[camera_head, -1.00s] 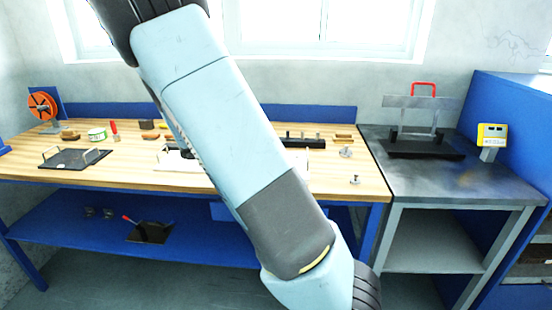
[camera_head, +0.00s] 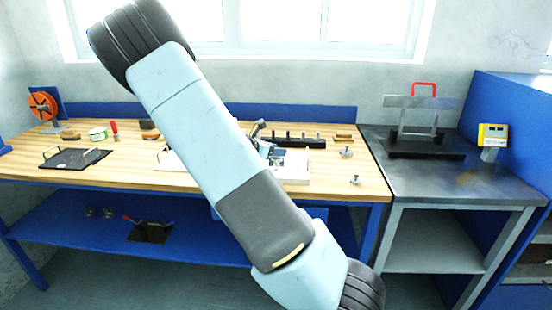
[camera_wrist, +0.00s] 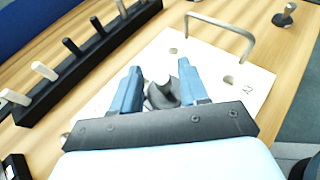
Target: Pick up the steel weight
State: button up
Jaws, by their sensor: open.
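In the wrist view, my gripper (camera_wrist: 159,72) is open, with its two blue fingers on either side of a dark grey steel weight (camera_wrist: 161,94) with a knob. The weight stands over a white board (camera_wrist: 225,65) with holes and a bent metal handle. I cannot tell whether the fingers touch the weight, and its lower part is hidden by the gripper. In the head view, my gripper (camera_head: 264,146) shows partly behind my arm, above the white board (camera_head: 296,172).
A black rack (camera_wrist: 85,60) with several upright pegs lies left of the board in the wrist view. Two small knobbed metal pieces (camera_head: 346,152) (camera_head: 355,180) stand on the bench's right. A dark tray (camera_head: 75,158) is at the left, and a yellow display (camera_head: 491,134) on the side table.

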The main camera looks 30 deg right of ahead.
jog(key=shift+d, duration=0.3)
jog(key=shift+c, duration=0.2)
grip_shut()
